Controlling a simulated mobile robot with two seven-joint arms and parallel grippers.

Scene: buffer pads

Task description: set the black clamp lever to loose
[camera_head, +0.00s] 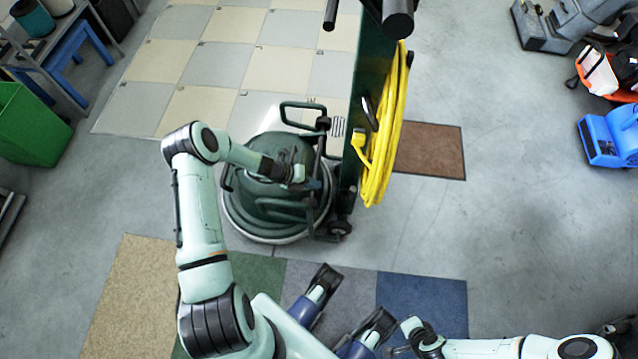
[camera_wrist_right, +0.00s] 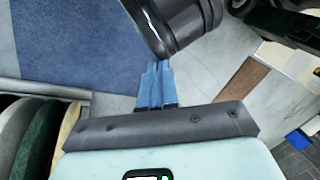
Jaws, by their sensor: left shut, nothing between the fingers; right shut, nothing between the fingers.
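The dark green floor machine (camera_head: 250,207) stands upright on the floor in the middle of the head view, with a tall green handle post (camera_head: 372,85) rising toward the camera. My left arm reaches over the machine from the left. My left gripper (camera_head: 318,186) is shut and empty by the dark fittings at the foot of the post; I cannot tell whether it touches them. I cannot clearly pick out the black clamp lever; the arm and post may hide it. In the right wrist view, my right gripper (camera_wrist_right: 155,82) has its blue fingers shut with nothing between them, away from the machine.
A yellow cord (camera_head: 386,150) hangs coiled on the post's right side. A brown mat (camera_head: 432,150) lies behind it. Carpet squares, including a blue one (camera_head: 428,300), lie in front. A green bin (camera_head: 32,125) stands far left, and a blue machine (camera_head: 610,140) far right.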

